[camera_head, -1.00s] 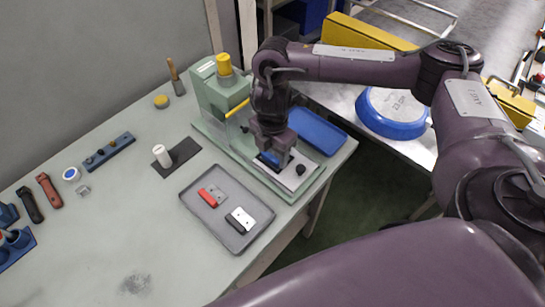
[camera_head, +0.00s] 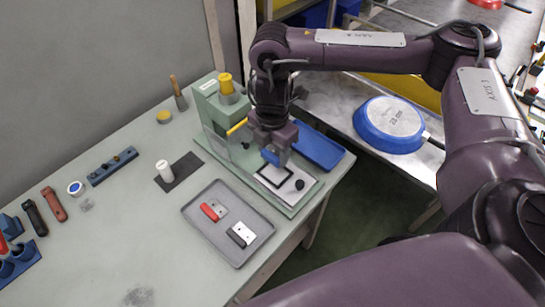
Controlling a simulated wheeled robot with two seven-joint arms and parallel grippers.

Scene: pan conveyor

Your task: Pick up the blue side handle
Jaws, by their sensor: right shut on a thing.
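The blue side handle (camera_head: 270,157) is held in my right gripper (camera_head: 273,153), whose jaws are shut on it. The handle shows as a small blue block at the jaw tips, partly hidden by the jaws. The gripper is over the white plate with a black rectangular outline (camera_head: 274,178) on the green press fixture. The handle appears raised a little above this plate. My left gripper is not in view.
A grey tray (camera_head: 199,226) with red and black handles lies in front of the fixture. A blue tray (camera_head: 318,148) is beside it. The green press column (camera_head: 214,108) stands behind. A blue pan (camera_head: 390,124) lies upside down on the metal conveyor (camera_head: 345,95).

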